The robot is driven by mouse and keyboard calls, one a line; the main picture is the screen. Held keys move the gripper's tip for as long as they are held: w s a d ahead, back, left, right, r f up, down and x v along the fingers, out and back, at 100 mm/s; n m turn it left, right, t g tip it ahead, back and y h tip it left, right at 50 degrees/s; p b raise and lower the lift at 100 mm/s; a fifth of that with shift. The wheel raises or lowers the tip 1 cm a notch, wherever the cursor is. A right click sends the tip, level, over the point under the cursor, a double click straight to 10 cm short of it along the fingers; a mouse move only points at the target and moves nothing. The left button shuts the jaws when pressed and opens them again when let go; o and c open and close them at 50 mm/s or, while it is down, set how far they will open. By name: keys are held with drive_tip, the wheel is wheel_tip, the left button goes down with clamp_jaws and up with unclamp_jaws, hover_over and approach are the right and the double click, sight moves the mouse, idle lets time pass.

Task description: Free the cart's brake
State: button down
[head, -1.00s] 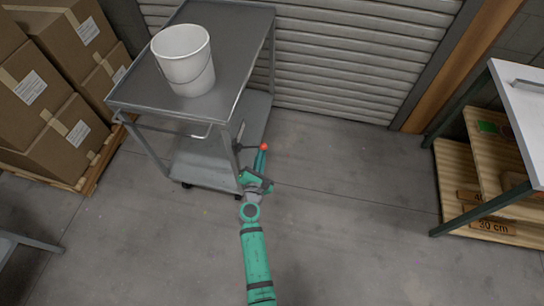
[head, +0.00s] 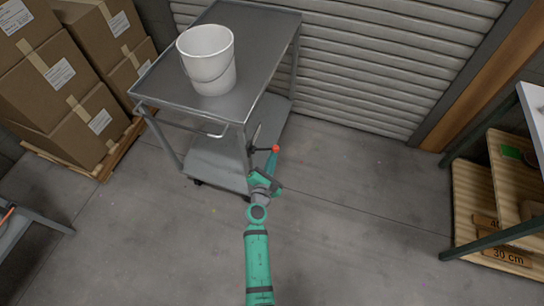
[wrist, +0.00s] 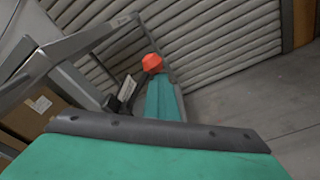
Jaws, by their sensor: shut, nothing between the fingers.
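The grey metal cart (head: 262,38) stands at the upper middle of the head view. Its brake lever, a short dark arm with an orange-red knob (head: 276,148), sticks out to the right from the cart's near right leg. In the wrist view the knob (wrist: 152,62) shows just past the fingertips. My gripper (head: 271,158) is shut and empty, its teal fingers close beside the knob. In the wrist view the fingers (wrist: 162,98) partly cover what lies behind them. I cannot tell whether they touch the knob or lever.
A white bucket (head: 208,62) stands on the cart's top. Stacked boxes (head: 55,75) on a pallet are at the left, and a roller shutter (head: 380,60) is behind. A bench with wooden shelves (head: 477,190) is at the right. The floor (head: 365,210) between is clear.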

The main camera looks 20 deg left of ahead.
drive_tip(key=shift+w+d+r, duration=0.15)
drive_tip(key=shift+w+r, duration=0.05)
drive_tip(key=shift+r, duration=0.3)
wheel_tip(320, 180, down, 5)
drive_tip(key=s+a+r, duration=0.1)
drive_tip(key=s, duration=0.8)
drive_tip(key=shift+s+r, duration=0.25)
drive_tip(key=shift+s, duration=0.05)
drive_tip(key=s+d+m+g+y, duration=0.1)
drive_tip(key=s+d+m, duration=0.4)
drive_tip(key=s, duration=0.5)
drive_tip(key=s+d+m+g, duration=0.2)
drive_tip(key=s+m, duration=0.6)
drive_tip(key=s, duration=0.2)
drive_tip(key=s+d+r+m+t, duration=0.1)
drive_tip(key=s+d+r+m, duration=0.2)
drive_tip(key=s+r+m, duration=0.3)
drive_tip(key=s+d+r+m+h, duration=0.1)
drive_tip(key=s+d+r+m, duration=0.3)
drive_tip(key=s+r+m, duration=0.3)
wheel_tip(320, 180, up, 4)
drive_tip(key=shift+s+d+f+m+t, duration=0.15)
drive_tip(key=shift+d+f+m+t, duration=0.2)
drive_tip(key=shift+m, duration=0.85)
